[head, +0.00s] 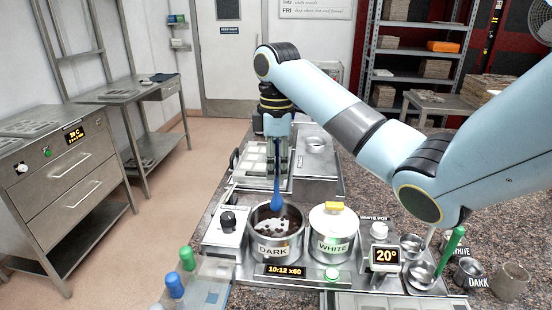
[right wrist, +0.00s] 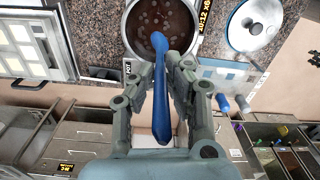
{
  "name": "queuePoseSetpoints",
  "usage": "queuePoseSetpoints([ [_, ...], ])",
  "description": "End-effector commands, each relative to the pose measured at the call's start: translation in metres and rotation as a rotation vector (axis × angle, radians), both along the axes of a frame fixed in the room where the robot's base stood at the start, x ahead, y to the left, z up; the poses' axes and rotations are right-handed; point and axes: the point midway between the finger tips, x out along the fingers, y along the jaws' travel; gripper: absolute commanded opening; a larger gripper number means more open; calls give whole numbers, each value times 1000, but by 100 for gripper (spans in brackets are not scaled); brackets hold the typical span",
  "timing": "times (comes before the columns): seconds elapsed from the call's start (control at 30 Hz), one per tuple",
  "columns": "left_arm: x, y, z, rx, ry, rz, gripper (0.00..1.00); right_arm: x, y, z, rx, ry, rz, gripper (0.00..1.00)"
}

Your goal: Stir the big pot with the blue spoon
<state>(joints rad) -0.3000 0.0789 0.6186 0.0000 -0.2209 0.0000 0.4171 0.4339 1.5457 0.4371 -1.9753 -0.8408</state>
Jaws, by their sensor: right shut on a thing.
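The big pot labelled DARK (head: 274,249) stands open on the metal counter unit, with dark contents and pale bits in it. It also shows in the right wrist view (right wrist: 130,32). My right gripper (head: 278,168) is shut on the blue spoon (head: 277,195) and holds it upright over the pot. In the right wrist view the spoon (right wrist: 160,90) runs between the fingers (right wrist: 168,75), its head at the pot's near rim. I cannot tell whether the spoon's tip touches the contents. My left gripper is not in view.
A lidded pot labelled WHITE (head: 333,247) stands close to the right of the dark pot. A black knob (head: 228,221) is at its left. Small metal bowls (head: 421,272) and a green-handled tool (head: 451,246) are at the right. Trays lie behind.

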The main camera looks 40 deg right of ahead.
Motion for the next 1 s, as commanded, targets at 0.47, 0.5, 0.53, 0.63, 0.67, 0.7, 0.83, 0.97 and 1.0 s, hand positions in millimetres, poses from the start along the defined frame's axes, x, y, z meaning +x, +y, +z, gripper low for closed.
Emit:
queuePoseSetpoints([
  [0.47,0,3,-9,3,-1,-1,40,-1,0,-44,0,1,0,0],
  [0.5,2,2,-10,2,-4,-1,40,-1,0,-47,0,1,0,0],
  [0.53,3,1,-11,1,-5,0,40,0,0,-50,-1,1,0,0],
  [0.63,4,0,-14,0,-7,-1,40,0,0,-59,0,0,0,0],
  [0.67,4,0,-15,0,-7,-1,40,0,0,-61,0,0,0,0],
  [0.7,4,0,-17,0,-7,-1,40,0,0,-65,1,1,0,0],
  [0.83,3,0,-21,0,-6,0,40,0,0,-76,1,1,1,0],
  [0.97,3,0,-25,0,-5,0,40,0,0,-87,1,1,1,0],
  [1.0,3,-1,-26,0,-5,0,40,0,0,-89,0,0,1,0],
])
